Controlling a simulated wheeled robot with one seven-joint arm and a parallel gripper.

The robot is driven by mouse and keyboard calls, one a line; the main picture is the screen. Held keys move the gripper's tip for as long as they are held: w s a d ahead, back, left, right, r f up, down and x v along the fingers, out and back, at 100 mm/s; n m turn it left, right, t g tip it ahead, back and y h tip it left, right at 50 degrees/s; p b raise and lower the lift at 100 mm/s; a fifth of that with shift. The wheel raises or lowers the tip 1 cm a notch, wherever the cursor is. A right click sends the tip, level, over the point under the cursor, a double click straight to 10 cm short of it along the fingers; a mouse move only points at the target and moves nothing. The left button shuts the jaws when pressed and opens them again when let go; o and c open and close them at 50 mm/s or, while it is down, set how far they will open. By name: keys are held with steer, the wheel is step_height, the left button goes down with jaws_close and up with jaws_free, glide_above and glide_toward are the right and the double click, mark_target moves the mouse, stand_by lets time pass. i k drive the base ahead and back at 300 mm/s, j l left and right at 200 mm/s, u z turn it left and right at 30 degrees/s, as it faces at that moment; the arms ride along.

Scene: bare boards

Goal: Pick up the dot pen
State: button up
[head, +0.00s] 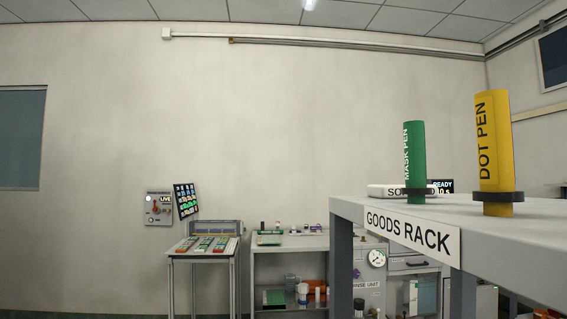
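The dot pen (494,142) is a thick yellow cylinder with "DOT PEN" printed along it. It stands upright through a dark ring holder (512,196) on the grey goods rack (540,232), at the right of the head view. The green mask pen (414,158) stands upright in a similar dark ring to its left and a little farther back. My gripper does not show in this view.
A white labelled box (385,191) and a small dark display reading "READY" (442,185) sit behind the pens. A sign (410,232) hangs on the rack's edge. A control desk (206,243) and a bench (290,240) stand along the far wall.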

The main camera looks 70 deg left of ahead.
mark_target(497, 177)
steer(key=j+u, duration=0.15)
steer(key=u, duration=0.85)
steer(key=i+j+z, duration=0.2)
steer(key=j, duration=0.15)
steer(key=k, duration=0.05)
